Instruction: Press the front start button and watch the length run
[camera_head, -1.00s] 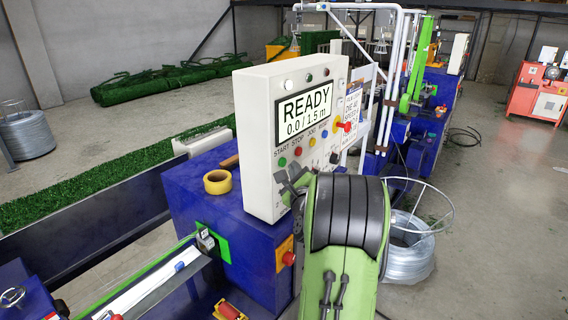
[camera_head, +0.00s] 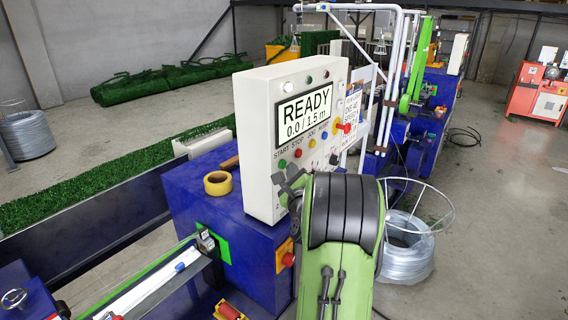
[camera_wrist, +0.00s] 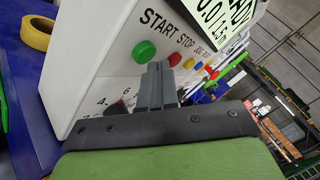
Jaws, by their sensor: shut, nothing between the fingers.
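The white control box (camera_head: 262,150) stands on the blue machine. Its display (camera_head: 304,112) reads READY and 0.0 / 1.5 m. The green START button (camera_head: 282,163) sits under its label, left of the red STOP button (camera_head: 297,152); the green one also shows in the wrist view (camera_wrist: 145,51). My gripper (camera_wrist: 160,68) is shut and empty, its tips pointing at the panel close to the right of and below the green button. Whether the tips touch the panel I cannot tell. In the head view my arm covers the panel's lower part.
A roll of yellow tape (camera_head: 217,183) lies on the blue machine top (camera_head: 190,200) left of the box. A red knob (camera_head: 344,127) sticks out at the panel's right side. A wire coil (camera_head: 407,245) stands on the floor to the right.

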